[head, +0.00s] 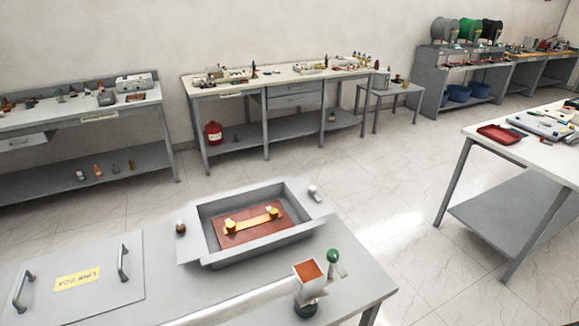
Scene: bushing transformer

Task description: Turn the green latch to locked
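The green latch (333,256) is a small round green knob on a short pale stem. It stands upright near the right end of the grey bench top (352,285). I cannot tell from here whether its position is locked or unlocked. Just left of it is a pale block with an orange-brown square face (309,270), with a dark round base (306,309) below it. Neither of my grippers shows in the head view.
An open grey box (205,222) with a red-brown plate and brass link sits behind the latch. A grey lid (100,260) labelled "LINK BOX", with two handles, lies to the left. Other workbenches (280,80) stand further back, with clear floor between.

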